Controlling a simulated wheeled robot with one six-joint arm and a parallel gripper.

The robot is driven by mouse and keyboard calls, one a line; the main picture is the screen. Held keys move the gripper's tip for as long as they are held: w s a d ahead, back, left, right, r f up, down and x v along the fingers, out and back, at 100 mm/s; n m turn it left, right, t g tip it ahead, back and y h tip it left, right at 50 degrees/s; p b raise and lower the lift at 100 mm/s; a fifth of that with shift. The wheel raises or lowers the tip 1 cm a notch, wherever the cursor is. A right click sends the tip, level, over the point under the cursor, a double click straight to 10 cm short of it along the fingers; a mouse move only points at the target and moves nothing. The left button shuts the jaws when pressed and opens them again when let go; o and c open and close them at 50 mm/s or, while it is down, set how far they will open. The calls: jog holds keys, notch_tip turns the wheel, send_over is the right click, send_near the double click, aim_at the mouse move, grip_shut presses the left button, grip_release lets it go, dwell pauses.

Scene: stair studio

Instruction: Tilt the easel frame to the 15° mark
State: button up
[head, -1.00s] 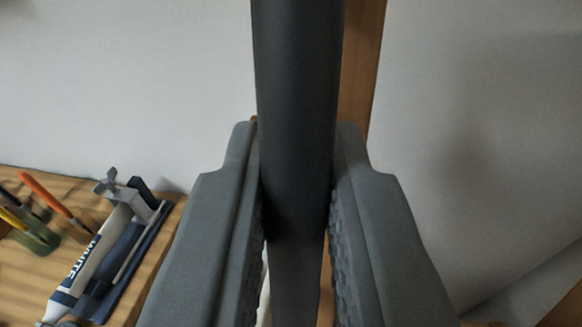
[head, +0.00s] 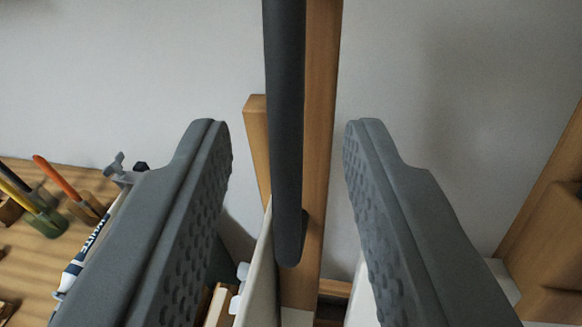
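My gripper (head: 290,128) is open and empty, with its two grey ridged fingers spread wide. A dark grey bar (head: 285,130) shows in the gap between the fingers, touching neither; I cannot tell whether it lies between the fingertips or beyond them. The bar runs along an upright wooden member of the easel frame (head: 323,130), and its rounded lower end is in view. A pale panel edge (head: 262,275) and a second, shorter wooden piece (head: 257,130) stand just left of it. No angle scale or 15° mark is visible.
A wooden tabletop (head: 30,275) at left holds a paint tube labelled WHITE (head: 85,250), a metal clamp-like tool (head: 122,170) and colored-handled tools (head: 55,175). Another wooden structure (head: 555,215) stands at right. A plain grey wall (head: 130,70) lies behind.

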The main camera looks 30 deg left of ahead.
jog(key=v, duration=1.2)
jog(key=shift+f, duration=0.1)
jog(key=s+a+f+m+g+h, duration=0.1)
jog(key=s+a+f+m+h, duration=0.2)
jog(key=s+a, duration=0.35)
jog(key=s+a+f+m+h, duration=0.1)
jog(key=s+a+f+h, duration=0.2)
jog(key=s+a+f, duration=0.35)
jog(key=s+a+f+t+h, duration=0.1)
jog(key=s+a+f, duration=0.4)
jog(key=s, duration=0.5)
jog(key=s+a+f+m+t+h, duration=0.1)
jog(key=s+a+f+t, duration=0.2)
jog(key=s, duration=0.7)
jog(key=a+f, duration=0.2)
jog(key=a, duration=0.1)
jog(key=shift+s+a+m+h, duration=0.25)
jog(key=shift+a+m+h, duration=0.05)
jog(key=shift+f, duration=0.15)
jog(key=shift+c, duration=0.5)
